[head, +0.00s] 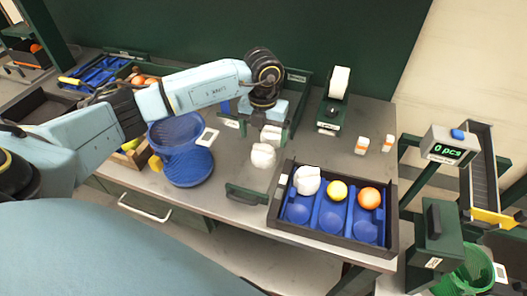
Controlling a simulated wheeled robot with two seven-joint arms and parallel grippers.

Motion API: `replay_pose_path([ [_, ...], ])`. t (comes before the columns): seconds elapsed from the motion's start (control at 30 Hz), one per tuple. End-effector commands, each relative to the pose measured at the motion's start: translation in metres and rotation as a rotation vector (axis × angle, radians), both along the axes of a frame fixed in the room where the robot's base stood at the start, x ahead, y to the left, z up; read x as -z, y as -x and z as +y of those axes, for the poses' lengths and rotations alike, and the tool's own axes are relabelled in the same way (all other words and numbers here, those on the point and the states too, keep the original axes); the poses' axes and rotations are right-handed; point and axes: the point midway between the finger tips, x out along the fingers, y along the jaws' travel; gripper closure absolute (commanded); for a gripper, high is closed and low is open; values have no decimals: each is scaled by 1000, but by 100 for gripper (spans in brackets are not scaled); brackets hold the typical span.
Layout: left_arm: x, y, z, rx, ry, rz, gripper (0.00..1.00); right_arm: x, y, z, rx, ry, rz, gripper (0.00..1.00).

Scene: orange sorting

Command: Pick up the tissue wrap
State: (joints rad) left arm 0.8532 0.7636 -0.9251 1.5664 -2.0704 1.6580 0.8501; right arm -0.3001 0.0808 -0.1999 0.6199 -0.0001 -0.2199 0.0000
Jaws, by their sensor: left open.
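A crumpled white tissue wrap (263,155) stands on the grey table left of the fruit tray. Another white wrapped bundle (307,180) sits in the tray's back left pocket. My left gripper (268,122) points down just behind and above the loose wrap, near a boxy white piece (272,136). It is open. Its fingertips are hard to make out, and I cannot tell whether they touch anything. My right gripper is not in view.
A blue ribbed basket (187,168) stands left of the wrap. A green dispenser (332,110) and two small bottles (362,145) stand behind the tray.

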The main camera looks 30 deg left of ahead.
Motion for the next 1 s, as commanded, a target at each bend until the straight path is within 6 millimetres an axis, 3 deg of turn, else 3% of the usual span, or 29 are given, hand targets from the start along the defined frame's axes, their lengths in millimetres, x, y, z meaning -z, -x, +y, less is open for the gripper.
replay_pose_path([
  [0.3,44,4,-3,-1,1,4,11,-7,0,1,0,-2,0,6],
  [0.6,49,4,-3,1,0,2,11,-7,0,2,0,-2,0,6],
  [1.0,49,4,-3,1,0,2,58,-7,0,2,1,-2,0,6],
])
